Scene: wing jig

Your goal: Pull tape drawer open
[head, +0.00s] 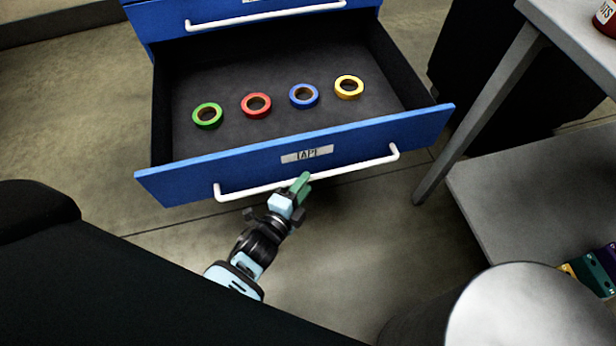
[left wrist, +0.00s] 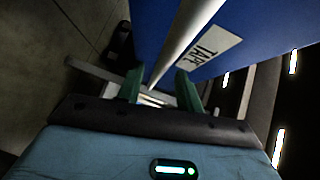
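The tape drawer (head: 235,167) is blue with a label reading TAPE and stands pulled out, its inside showing in the head view. Its white bar handle (head: 350,170) runs along the front; the handle also shows in the left wrist view (left wrist: 186,42). Green, red, blue and yellow tape rolls lie on the drawer's dark floor. My left gripper (head: 301,184) is at the middle of the handle. In the left wrist view its green fingers (left wrist: 160,88) stand apart with the handle running between them; I see no clear grip. My right gripper is not in view.
Another blue drawer (head: 165,22) with a white handle sits above and behind the tape drawer. A grey table (head: 575,35) with a leg and a lower shelf (head: 505,195) stands at the right. Bare floor (head: 70,110) lies left of the drawer.

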